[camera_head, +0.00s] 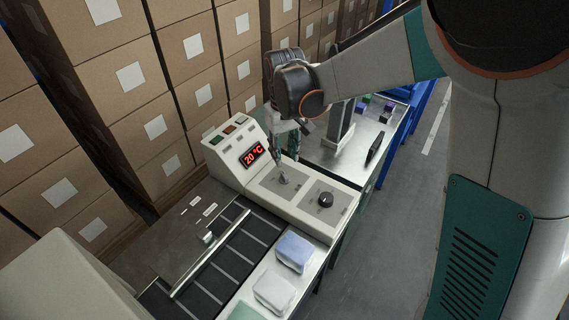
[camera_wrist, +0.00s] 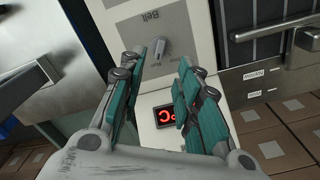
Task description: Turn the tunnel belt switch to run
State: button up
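The tunnel belt switch (camera_head: 284,178) is a small grey lever knob on a grey plate of the light control panel. In the wrist view the switch (camera_wrist: 161,47) sits on a plate marked "Belt", beyond the fingertips and roughly between them. My gripper (camera_head: 289,152) hangs above the panel, near the switch and apart from it. In the wrist view my gripper (camera_wrist: 168,62) has its two teal-padded fingers spread, with nothing between them. The red display (camera_head: 253,154) reads 20 °C. The switch's marked positions are too small to read.
A dark round knob (camera_head: 326,199) sits right of the switch. A dark slatted conveyor (camera_head: 225,262) and several wrapped packs (camera_head: 294,250) lie in front of the panel. Stacked cartons (camera_head: 190,90) stand behind. A metal table (camera_head: 350,150) with small items is to the right.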

jog(key=shift+r, duration=1.8)
jog(key=s+d+r+m+t, duration=0.2)
jog(key=s+d+r+t, duration=0.1)
jog(key=s+d+r, duration=0.55)
jog(key=s+d+m+t, duration=0.1)
jog(key=s+d+t, duration=0.1)
jog(key=s+d, duration=0.2)
jog(key=s+d+m+t, duration=0.1)
jog(key=s+d+t, duration=0.1)
jog(key=s, duration=0.6)
jog(key=shift+d+f, duration=0.3)
jog(key=shift+d, duration=0.55)
jog(key=shift+s, duration=0.15)
